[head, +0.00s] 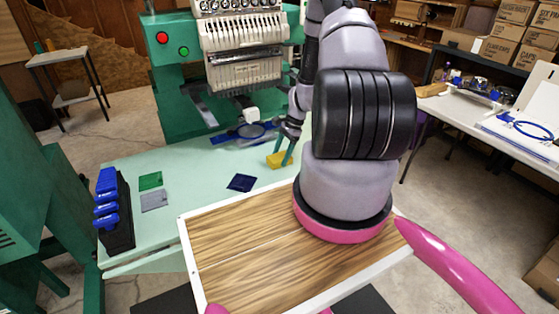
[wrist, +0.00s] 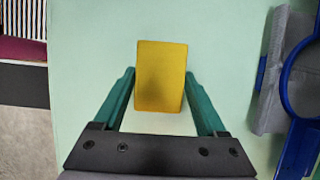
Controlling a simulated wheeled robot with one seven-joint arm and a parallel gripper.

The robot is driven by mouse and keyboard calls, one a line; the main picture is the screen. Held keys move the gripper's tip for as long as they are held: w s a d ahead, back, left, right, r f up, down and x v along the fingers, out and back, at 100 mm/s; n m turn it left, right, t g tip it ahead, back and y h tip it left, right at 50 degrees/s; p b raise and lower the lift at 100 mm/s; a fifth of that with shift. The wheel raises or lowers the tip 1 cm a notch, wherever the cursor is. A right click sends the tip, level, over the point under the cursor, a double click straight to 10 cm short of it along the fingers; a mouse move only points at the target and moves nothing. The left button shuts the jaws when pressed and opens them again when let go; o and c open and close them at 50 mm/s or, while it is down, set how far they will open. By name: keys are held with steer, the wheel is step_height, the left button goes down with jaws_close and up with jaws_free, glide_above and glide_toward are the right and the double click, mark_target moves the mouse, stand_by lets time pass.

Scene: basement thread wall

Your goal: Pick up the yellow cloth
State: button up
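The yellow cloth (wrist: 160,76) lies flat on the pale green table, a small rectangle in the middle of the wrist view. In the head view the yellow cloth (head: 275,160) shows beside my fingers, partly covered by them. My gripper (wrist: 160,82) is open, with one green finger on each side of the cloth and a gap between each finger and its edges. In the head view my gripper (head: 284,150) points down at the cloth. I cannot tell whether the fingertips touch the table.
A blue hoop on a grey piece (wrist: 300,80) lies right of the cloth in the wrist view. Green (head: 150,181), grey (head: 154,200) and dark blue (head: 241,182) cloths lie on the table (head: 205,165). A black rack with blue parts (head: 114,215) stands at left; an embroidery machine (head: 173,85) stands behind.

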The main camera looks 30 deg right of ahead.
mark_target(281, 156)
steer(key=c, duration=0.5)
step_height(281, 156, up, 10)
stand_by(0.3)
